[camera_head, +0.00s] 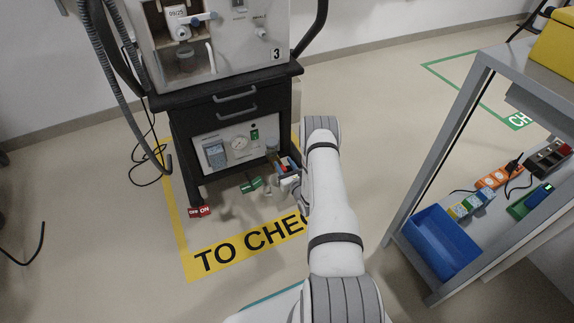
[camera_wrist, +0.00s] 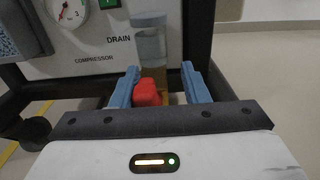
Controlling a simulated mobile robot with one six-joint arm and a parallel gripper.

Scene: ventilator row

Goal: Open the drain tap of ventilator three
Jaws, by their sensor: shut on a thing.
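Ventilator three (camera_head: 226,40), marked with a 3, stands on a black cart with drawers. On its lower white panel (camera_wrist: 85,52), the word DRAIN is beside a clear bowl (camera_wrist: 149,42) with a blue-grey top. Below the bowl is the red handle of the drain tap (camera_wrist: 147,92). My gripper (camera_wrist: 159,88) has its blue fingers on both sides of the handle and is shut on it. The handle sits nearer the left finger. The tap body is mostly hidden, so I cannot tell how far it is turned. In the head view my gripper (camera_head: 287,172) is at the cart's lower right.
A gauge (camera_head: 239,143) and grey meter (camera_head: 214,153) are on the panel. Red OFF/ON tags (camera_head: 199,211) and a green tag (camera_head: 251,185) are low by the cart. Hoses hang at left. A grey shelf frame (camera_head: 437,150) with a blue bin (camera_head: 440,243) stands right.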

